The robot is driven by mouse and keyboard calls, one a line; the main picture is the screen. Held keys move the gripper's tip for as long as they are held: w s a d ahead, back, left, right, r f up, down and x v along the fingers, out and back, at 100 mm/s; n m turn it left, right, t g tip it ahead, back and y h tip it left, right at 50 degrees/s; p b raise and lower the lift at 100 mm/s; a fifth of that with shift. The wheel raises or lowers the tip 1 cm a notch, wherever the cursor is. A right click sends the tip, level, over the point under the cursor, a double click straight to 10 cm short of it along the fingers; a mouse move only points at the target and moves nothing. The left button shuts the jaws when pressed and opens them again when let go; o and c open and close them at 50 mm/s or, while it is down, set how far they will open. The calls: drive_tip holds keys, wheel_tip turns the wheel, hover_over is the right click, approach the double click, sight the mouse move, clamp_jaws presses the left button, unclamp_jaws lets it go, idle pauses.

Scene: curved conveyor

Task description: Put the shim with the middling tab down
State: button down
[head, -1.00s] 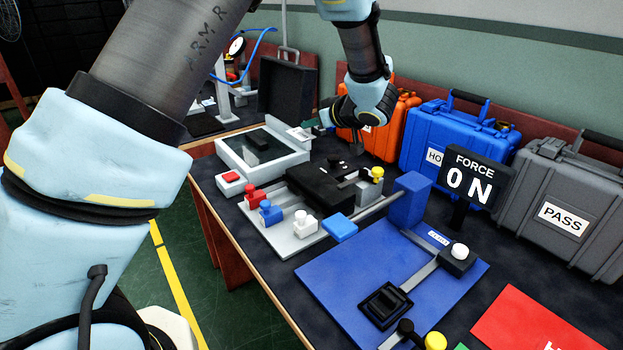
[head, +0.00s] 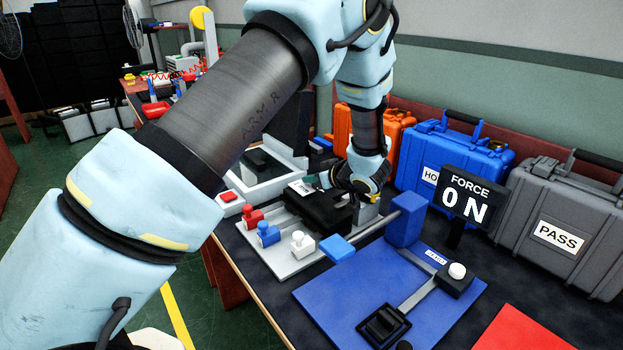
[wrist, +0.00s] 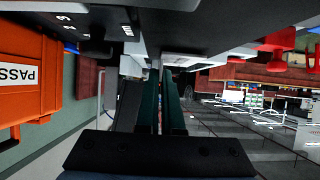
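My gripper (head: 328,181) is low over the black block fixture (head: 322,209), its fingers pointing left. At their tips is a small white piece with a dark marking (head: 302,187), seemingly the shim; its tab is too small to make out. In the wrist view the two dark green fingers (wrist: 164,80) are close together with a thin gap, and pale surfaces show at their tips. The piece seems to be above the fixture's left part; I cannot tell whether it touches. No other shim can be made out.
A grey plate (head: 283,262) with red, blue and white knobs lies before the fixture. A framed light box (head: 230,181) stands behind left. A blue mat (head: 330,290) lies right, beside a sign (head: 468,198) reading 0 N. Orange, blue and grey cases line the back.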

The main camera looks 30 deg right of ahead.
sight(301, 190)
drive_tip(key=shift+f, duration=0.2)
drive_tip(key=c, duration=1.1)
unclamp_jaws()
drive_tip(key=shift+o, duration=0.2)
drive_tip(key=shift+s+d+r, duration=0.1)
drive_tip(key=shift+s+r, duration=0.15)
drive_tip(key=shift+r, duration=0.05)
drive_tip(key=b+v, duration=0.1)
drive_tip(key=v, duration=1)
drive_tip(key=shift+s+r, duration=0.1)
drive_tip(key=shift+s, duration=0.1)
drive_tip(key=w+a+r+m+g+h, duration=0.1)
drive_tip(key=w+a+r+h, duration=0.15)
drive_tip(key=w+a, duration=0.4)
drive_tip(key=w+a+r+m+g+h, duration=0.1)
drive_tip(key=w+a+r+g+h, duration=0.15)
drive_tip(key=w+a, duration=0.4)
drive_tip(key=s+a+f+g, duration=0.1)
drive_tip(key=s+a+g, duration=0.1)
drive_tip(key=s+a, duration=0.3)
drive_tip(key=s+a+f+m+g+y, duration=0.1)
drive_tip(key=s+a, duration=0.4)
drive_tip(key=a, duration=0.9)
drive_tip(key=s+a+f+g+y, duration=0.1)
drive_tip(key=s+a+g, duration=0.3)
drive_tip(key=a, duration=0.5)
drive_tip(key=shift+s+a+f, duration=0.2)
drive_tip(key=shift+s+a, duration=0.2)
drive_tip(key=shift+s, duration=0.5)
